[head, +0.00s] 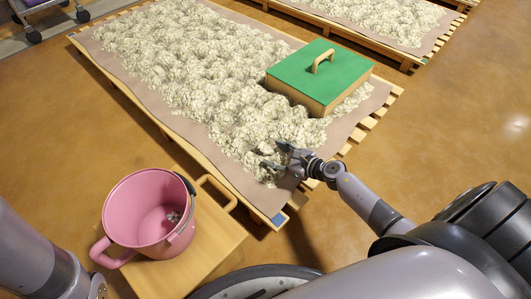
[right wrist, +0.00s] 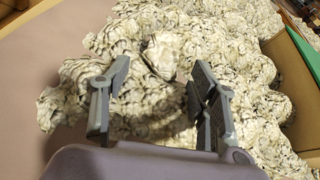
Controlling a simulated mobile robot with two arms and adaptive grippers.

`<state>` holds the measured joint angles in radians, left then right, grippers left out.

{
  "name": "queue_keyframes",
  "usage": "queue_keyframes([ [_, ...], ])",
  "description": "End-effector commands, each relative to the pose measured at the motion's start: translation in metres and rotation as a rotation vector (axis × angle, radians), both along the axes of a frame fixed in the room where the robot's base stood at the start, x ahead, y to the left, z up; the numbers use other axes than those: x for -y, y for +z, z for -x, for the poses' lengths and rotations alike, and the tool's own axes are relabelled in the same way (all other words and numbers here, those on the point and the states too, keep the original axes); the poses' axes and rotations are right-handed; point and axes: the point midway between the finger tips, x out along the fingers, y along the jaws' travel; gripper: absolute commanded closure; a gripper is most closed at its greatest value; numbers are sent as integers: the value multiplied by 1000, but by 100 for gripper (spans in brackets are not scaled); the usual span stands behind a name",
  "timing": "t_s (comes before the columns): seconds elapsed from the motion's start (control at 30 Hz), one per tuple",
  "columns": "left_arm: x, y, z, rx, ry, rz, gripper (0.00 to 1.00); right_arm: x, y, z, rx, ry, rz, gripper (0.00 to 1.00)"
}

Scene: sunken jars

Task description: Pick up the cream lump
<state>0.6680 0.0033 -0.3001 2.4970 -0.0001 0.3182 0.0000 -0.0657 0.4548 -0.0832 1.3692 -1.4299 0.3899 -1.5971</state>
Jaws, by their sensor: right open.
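A bed of cream, dark-streaked lumps (head: 205,75) covers a brown cloth on a slatted wooden pallet. In the right wrist view one cream lump (right wrist: 161,53) stands out a little from the mass, just beyond and between the fingertips. I cannot single this lump out in the head view. My right gripper (head: 275,157) is open over the near end of the bed; its two fingers also show in the right wrist view (right wrist: 158,80), apart with nothing gripped. Whether the fingers touch the lumps is unclear. My left gripper is out of view.
A box with a green lid (head: 318,70) and handle sits on the bed's right side. A pink pot (head: 150,213) with small pale bits inside stands on a wooden board (head: 215,240) at the near left. Another lump-covered pallet (head: 385,18) lies behind. Floor to the right is clear.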

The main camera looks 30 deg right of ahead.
Motion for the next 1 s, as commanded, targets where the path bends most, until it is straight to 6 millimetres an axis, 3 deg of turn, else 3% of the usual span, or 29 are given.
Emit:
queue_keyframes([
  [0.2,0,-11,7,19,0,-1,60,-13,-14,-27,1,-1,-1,46],
  [0.5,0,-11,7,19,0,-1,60,-14,-14,-31,0,0,-1,46],
  [1.0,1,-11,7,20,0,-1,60,-14,-14,-30,0,0,-1,78],
])
